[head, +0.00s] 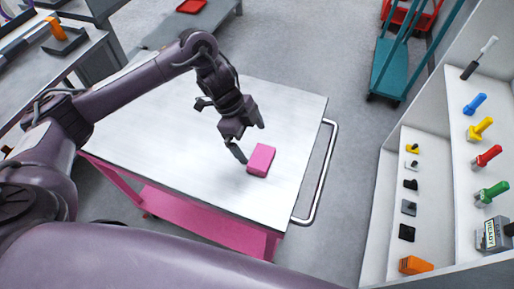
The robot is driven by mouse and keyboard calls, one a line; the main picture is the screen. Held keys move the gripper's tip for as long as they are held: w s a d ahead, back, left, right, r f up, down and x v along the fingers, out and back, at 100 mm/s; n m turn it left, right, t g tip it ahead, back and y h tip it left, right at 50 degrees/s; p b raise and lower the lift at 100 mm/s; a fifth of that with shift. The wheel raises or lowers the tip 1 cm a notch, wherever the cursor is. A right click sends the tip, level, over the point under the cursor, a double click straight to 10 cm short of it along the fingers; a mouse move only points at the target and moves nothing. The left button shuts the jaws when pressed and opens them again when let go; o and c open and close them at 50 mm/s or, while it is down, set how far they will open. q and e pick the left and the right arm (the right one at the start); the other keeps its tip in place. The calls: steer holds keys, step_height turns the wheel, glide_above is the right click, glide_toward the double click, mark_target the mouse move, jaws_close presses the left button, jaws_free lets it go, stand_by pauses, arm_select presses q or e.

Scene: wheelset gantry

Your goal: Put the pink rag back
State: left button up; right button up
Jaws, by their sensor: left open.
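The pink rag (261,160) is a small folded block lying on the light top of the pink cart (178,137), towards its right side. My left gripper (249,143) is open, with its fingers spread beside and just above the rag's left and far sides. I cannot tell whether a finger touches the rag. My right gripper is not in view.
A metal handle (324,172) runs along the cart's right side. A white shelf unit (440,133) at the right holds several coloured tools and small blocks, including an orange one (415,265). A teal trolley (394,68) stands behind. The cart top is otherwise clear.

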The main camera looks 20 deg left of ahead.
arm_select(q)
steer(key=v, duration=0.5)
steer(key=shift+r+p, duration=0.1)
steer(key=shift+p, duration=0.2)
steer(key=shift+s, duration=0.1)
